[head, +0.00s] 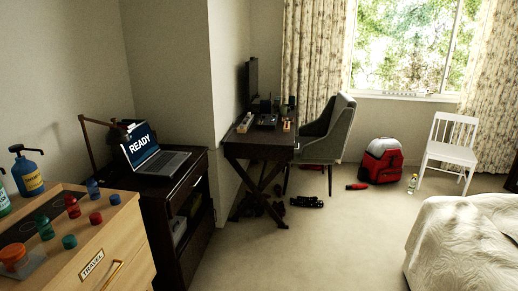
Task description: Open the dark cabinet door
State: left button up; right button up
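The dark cabinet (203,168) stands at the left against the wall, behind a light wooden chest. Its front faces right and is seen at a steep angle. The upper part of the front looks like a drawer panel. Below it is a recess with a pale object (179,229) inside. I cannot clearly make out a door or how far open one is. Neither of my grippers is in view.
An open laptop (142,146) reading READY and a desk lamp (88,135) stand on the cabinet. The wooden chest (125,235) holds bottles and small coloured jars.

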aim_at(189, 261)
jog(key=i+z, duration=0.2)
jog(key=i, duration=1.65)
